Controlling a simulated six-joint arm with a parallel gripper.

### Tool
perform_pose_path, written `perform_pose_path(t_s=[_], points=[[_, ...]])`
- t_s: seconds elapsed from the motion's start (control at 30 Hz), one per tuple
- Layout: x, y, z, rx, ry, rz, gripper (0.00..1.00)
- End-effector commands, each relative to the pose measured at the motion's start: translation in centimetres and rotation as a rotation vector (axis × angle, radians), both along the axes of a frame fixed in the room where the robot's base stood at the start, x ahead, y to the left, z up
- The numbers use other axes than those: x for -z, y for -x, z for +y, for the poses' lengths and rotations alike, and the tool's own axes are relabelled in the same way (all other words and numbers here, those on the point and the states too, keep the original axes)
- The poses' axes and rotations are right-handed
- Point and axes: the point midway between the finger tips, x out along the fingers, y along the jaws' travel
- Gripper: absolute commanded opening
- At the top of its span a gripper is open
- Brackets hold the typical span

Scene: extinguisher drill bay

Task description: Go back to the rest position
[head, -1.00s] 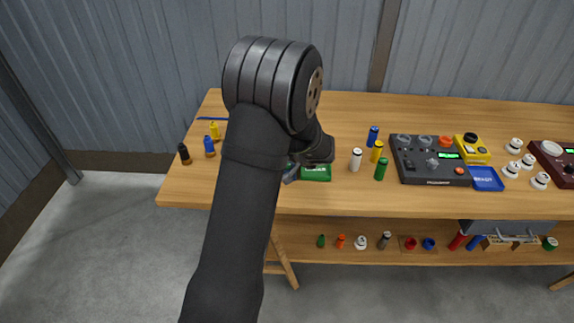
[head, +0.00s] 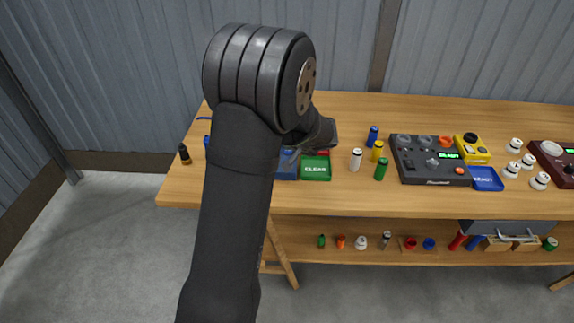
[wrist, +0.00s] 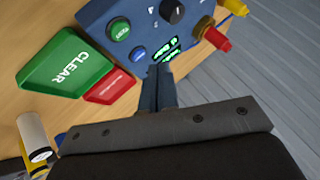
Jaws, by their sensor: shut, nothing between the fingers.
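My gripper (wrist: 160,88) is shut and empty in the wrist view, its fingers together in front of a blue panel (wrist: 132,18). In the head view my arm covers much of the bench's left part. The blue panel (head: 288,162) shows only in part behind my arm there. A green tray marked CLEAR (head: 315,170) sits beside it and also shows in the wrist view (wrist: 66,64). A small red plate (wrist: 110,87) lies next to that tray. I cannot tell the exact gap between my fingertips and the panel.
A white cylinder (head: 356,160), a green one (head: 381,169), a yellow one and a blue one stand right of the CLEAR tray. A dark panel (head: 430,160) with a blue tray (head: 486,179) is farther right. A black bottle (head: 184,154) stands at the left edge.

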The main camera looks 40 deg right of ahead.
Motion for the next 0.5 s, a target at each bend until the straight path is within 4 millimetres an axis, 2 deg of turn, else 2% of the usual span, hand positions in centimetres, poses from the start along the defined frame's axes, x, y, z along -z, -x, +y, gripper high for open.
perform_pose_path(t_s=[0.5], points=[[0.48,0.00,0.01,0.000,-0.001,0.001,0.00]])
